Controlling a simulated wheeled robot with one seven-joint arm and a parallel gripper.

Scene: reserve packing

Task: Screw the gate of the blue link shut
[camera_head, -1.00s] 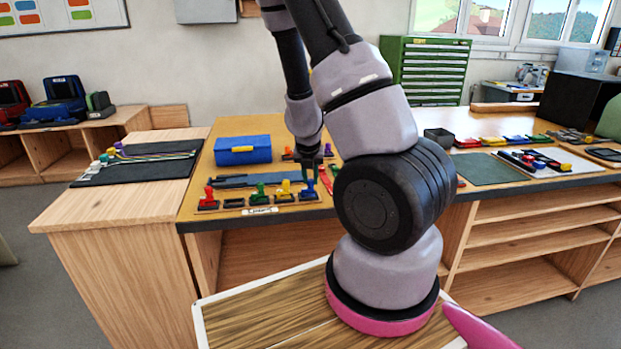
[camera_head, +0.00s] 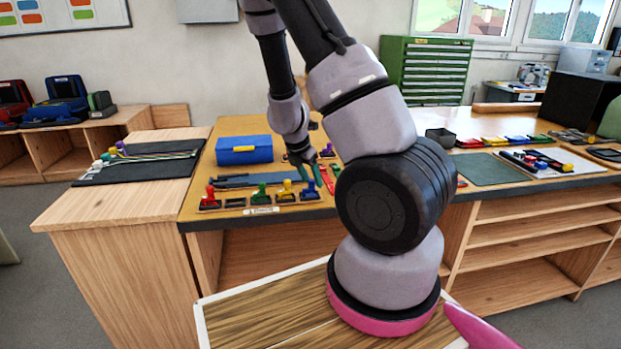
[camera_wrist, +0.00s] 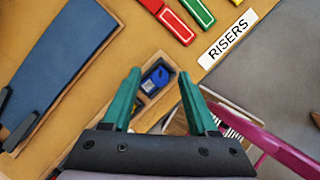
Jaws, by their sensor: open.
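A small blue piece (camera_wrist: 155,79) sits in a light wooden holder in the wrist view. It lies between and beyond my two teal fingertips; I cannot tell whether it is the blue link, and no gate can be made out. The head view shows a blue knobbed piece (camera_head: 309,189) at the right end of a row of coloured pieces on the bench. My gripper (camera_wrist: 159,75) is open, with nothing between its fingers. In the head view my gripper (camera_head: 309,177) hangs over the bench, just above the right end of that row.
A blue box (camera_head: 244,150) stands behind the row. A long dark blue flat piece (camera_wrist: 58,55) lies at left in the wrist view. Red bars (camera_wrist: 172,22) lie by a RISERS label (camera_wrist: 227,39). A green mat (camera_head: 487,169) lies on the bench farther right.

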